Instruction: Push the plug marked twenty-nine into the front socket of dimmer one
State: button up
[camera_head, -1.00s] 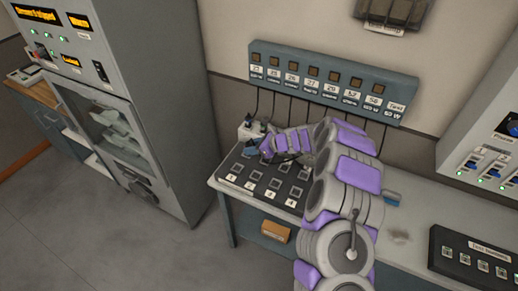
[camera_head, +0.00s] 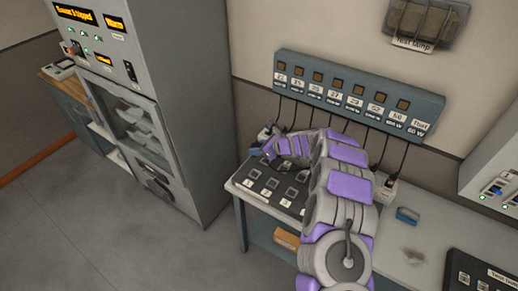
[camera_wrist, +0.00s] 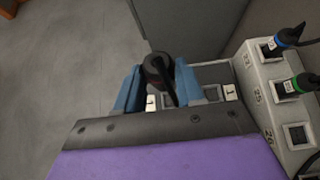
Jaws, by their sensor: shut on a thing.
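My gripper (camera_wrist: 158,88) has blue fingers shut on a black plug (camera_wrist: 160,72) in the wrist view. The plug's number cannot be read. Beyond it lies a socket panel, partly hidden by the fingers; white labels marked 1 (camera_wrist: 230,92) show on either side. In the head view the dark dimmer panel (camera_head: 262,199) with several sockets lies on the bench's left end, partly behind my arm. My gripper (camera_head: 270,151) is over its back left part there. I cannot tell whether the plug touches a socket.
A pale numbered holder (camera_wrist: 266,88) stands at right in the wrist view, with two plugs, one blue-banded and one green-banded. Cables hang from the wall panel (camera_head: 350,97). A blue block (camera_head: 407,215) lies on the bench (camera_head: 440,230). A grey cabinet (camera_head: 205,90) stands at left.

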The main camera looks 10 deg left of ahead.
jog(key=shift+f, duration=0.1)
jog(key=shift+d+f+b, duration=0.1)
jog(key=shift+f+b, duration=2.75)
jog(key=shift+f, duration=1.55)
jog(key=shift+f, duration=0.3)
jog(key=shift+f+b, duration=0.35)
jog(key=shift+b, duration=0.1)
jog(key=shift+f+b, duration=1.15)
jog(key=shift+f, duration=0.35)
jog(key=o, duration=1)
jog(key=shift+o, duration=1.2)
